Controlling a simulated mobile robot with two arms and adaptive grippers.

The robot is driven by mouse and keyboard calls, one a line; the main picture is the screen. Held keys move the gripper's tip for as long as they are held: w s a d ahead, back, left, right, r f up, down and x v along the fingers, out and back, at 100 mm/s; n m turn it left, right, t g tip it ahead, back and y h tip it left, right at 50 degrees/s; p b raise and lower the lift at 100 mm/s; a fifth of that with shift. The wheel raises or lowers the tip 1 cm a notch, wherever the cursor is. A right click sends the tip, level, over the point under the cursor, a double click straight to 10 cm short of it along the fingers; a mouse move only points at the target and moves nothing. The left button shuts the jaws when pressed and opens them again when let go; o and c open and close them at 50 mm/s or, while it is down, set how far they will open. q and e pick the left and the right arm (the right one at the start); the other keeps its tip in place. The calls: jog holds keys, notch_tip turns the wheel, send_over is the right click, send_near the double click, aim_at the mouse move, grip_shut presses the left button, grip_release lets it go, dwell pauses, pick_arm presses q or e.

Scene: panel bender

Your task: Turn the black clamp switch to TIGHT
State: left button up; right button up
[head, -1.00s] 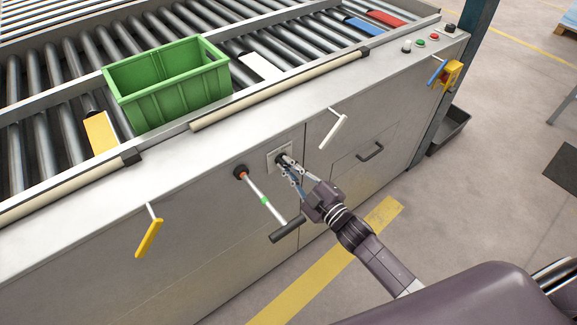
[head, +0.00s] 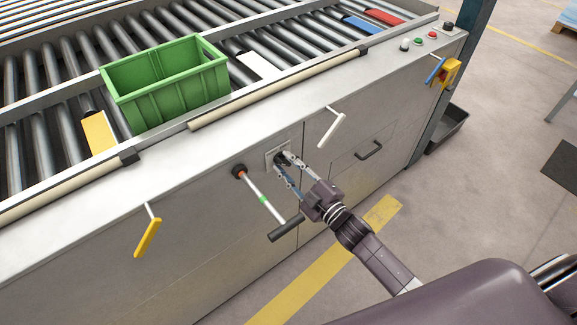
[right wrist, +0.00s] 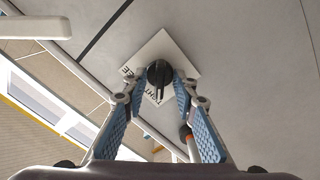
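The black clamp switch (right wrist: 160,74) is a round knob with a raised grip bar on a pale square plate (right wrist: 178,48). Dark lettering on the plate is partly hidden, so I cannot read the switch's setting for certain. In the head view the plate (head: 270,157) is on the machine's front panel, with the switch mostly behind my fingertips. My right gripper (right wrist: 160,82) is open, one finger on each side of the switch. Narrow gaps seem to show between fingertips and knob; contact is unclear. It also shows in the head view (head: 286,160). My left gripper is not in view.
A lever with a black grip (head: 286,228) juts out just left of my right gripper. A white handle (head: 331,129) is to its right, a yellow handle (head: 148,237) farther left. A green bin (head: 165,85) stands on the rollers above. Floor in front is open.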

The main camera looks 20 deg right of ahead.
jog(key=v, duration=1.2)
jog(key=shift+a+r, duration=0.1)
jog(key=shift+r, duration=0.05)
dwell(0.9)
